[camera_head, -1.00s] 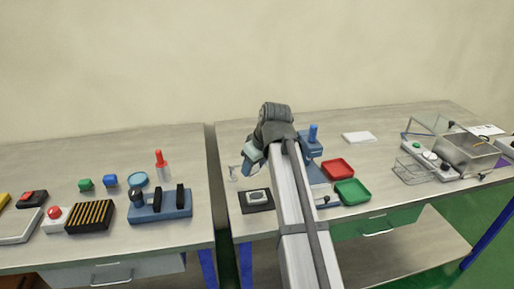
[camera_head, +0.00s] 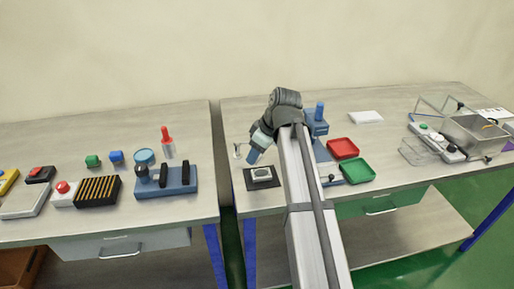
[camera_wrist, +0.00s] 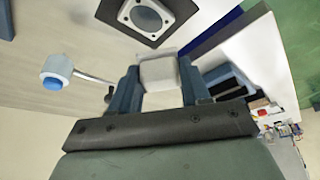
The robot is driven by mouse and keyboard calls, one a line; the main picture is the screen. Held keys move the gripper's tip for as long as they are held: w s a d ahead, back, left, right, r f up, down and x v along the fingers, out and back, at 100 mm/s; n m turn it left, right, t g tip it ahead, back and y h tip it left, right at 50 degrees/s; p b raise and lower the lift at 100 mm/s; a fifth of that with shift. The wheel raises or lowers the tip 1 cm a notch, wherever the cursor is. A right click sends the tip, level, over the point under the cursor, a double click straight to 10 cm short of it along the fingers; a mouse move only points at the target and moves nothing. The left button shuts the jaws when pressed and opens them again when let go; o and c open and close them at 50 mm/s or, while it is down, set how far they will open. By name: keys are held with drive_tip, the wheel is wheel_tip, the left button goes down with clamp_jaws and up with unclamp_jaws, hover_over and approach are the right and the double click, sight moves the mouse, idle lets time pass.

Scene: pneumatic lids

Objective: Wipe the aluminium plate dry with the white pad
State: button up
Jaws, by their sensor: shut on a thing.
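The aluminium plate (camera_head: 261,174) lies on a black square base near the front left of the right-hand bench. In the wrist view the plate (camera_wrist: 128,20) is a pale square frame with corner holes and a darker grey middle. My gripper (camera_head: 254,157) is just behind and above the plate, pointing down. In the wrist view my gripper (camera_wrist: 158,80) is shut on the white pad (camera_wrist: 158,70), a small pale block between the two blue fingers. The pad appears beside the black base, apart from the plate. The head view does not clearly show the pad.
A small upright item (camera_head: 238,151) stands left of my gripper. A blue fixture (camera_head: 316,122), red tray (camera_head: 342,148) and green tray (camera_head: 357,171) are to the right. A gap (camera_head: 228,180) separates the two benches.

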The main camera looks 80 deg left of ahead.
sight(260, 160)
drive_tip(key=shift+f, duration=2.55)
drive_tip(key=shift+w+f, duration=0.2)
drive_tip(key=shift+w, duration=0.3)
drive_tip(key=shift+c, duration=0.4)
drive_tip(key=shift+w, duration=1)
drive_tip(key=shift+s, duration=1.55)
drive_tip(key=shift+w, duration=1.4)
drive_tip(key=shift+s, duration=1.4)
wheel_tip(260, 160, up, 2)
drive_tip(key=shift+r, duration=3.1)
